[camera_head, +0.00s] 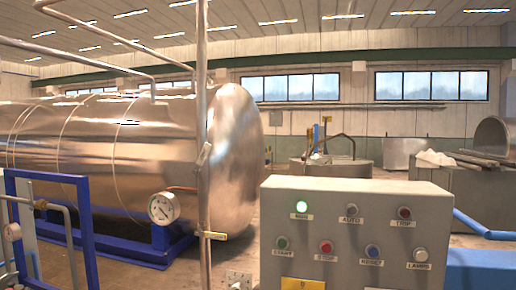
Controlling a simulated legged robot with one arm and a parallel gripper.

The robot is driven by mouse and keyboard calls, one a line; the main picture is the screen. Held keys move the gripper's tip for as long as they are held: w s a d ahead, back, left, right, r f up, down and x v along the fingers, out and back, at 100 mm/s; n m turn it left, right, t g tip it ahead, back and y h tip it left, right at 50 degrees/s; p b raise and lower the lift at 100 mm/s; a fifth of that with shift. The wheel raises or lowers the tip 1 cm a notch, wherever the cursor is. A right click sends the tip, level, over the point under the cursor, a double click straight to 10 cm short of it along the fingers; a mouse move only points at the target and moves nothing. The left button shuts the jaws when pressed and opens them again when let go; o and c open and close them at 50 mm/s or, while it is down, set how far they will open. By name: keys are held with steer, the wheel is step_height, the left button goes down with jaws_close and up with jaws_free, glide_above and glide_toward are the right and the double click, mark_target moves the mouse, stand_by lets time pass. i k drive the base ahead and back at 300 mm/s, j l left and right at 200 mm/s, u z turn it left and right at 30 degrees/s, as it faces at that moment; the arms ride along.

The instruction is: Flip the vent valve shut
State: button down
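A large shiny steel chamber (150,150) lies on its side at the left. A vertical pipe (202,100) stands in front of its right end. A small pale lever-like part (204,154) sits tilted on this pipe at mid-height. Lower down, a small yellow handle or tag (213,235) sticks out to the right, roughly level. I cannot tell for certain which of these is the vent valve. A round pressure gauge (163,207) hangs left of the pipe, with a thin copper-coloured tube above it. My gripper is not in view.
A blue frame (88,235) stands at the near left. Some floor (235,250) shows between pipe and box.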

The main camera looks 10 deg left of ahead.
mark_target(205, 152)
steer(key=i+j+z, duration=0.15)
steer(key=j+z, duration=0.25)
steer(key=j, duration=0.4)
steer(key=j+z, duration=0.4)
steer(key=j, duration=0.4)
